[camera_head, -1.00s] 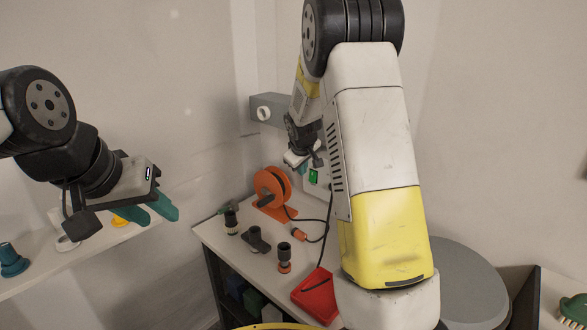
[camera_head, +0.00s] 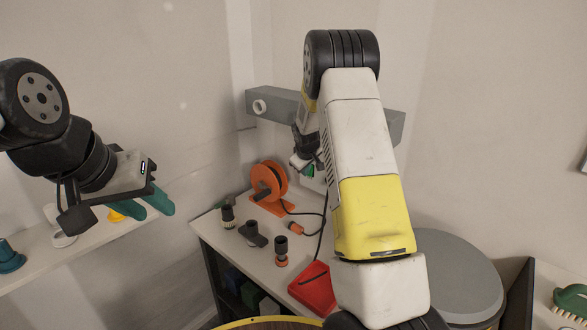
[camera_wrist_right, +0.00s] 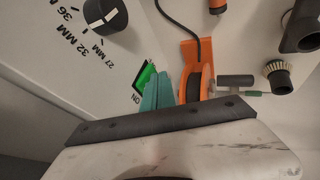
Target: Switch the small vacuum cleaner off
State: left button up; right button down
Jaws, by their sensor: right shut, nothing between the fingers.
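The small vacuum cleaner shows in the right wrist view as a pale panel (camera_wrist_right: 75,75) with a black dial, millimetre marks and the word ON. Its green rocker switch (camera_wrist_right: 145,79) sits beside that word and looks bright green. My right gripper (camera_wrist_right: 164,90) is shut and empty, its teal fingers right beside the switch; I cannot tell if they touch it. In the head view the right gripper (camera_head: 302,163) is small and partly hidden among arm links, in front of the panel. My left gripper (camera_head: 142,207) is open and empty, above the left shelf.
An orange cable reel (camera_head: 269,186) stands on the bench beside the vacuum. Several dark nozzles and a brush (camera_head: 228,214) stand along the bench's left part. A red dustpan (camera_head: 314,288) lies at the front. A round grey lid (camera_head: 460,275) is at the right.

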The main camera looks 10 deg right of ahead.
jog(key=shift+w+d+f, duration=0.15)
jog(key=shift+d, duration=0.1)
jog(key=shift+r, duration=0.9)
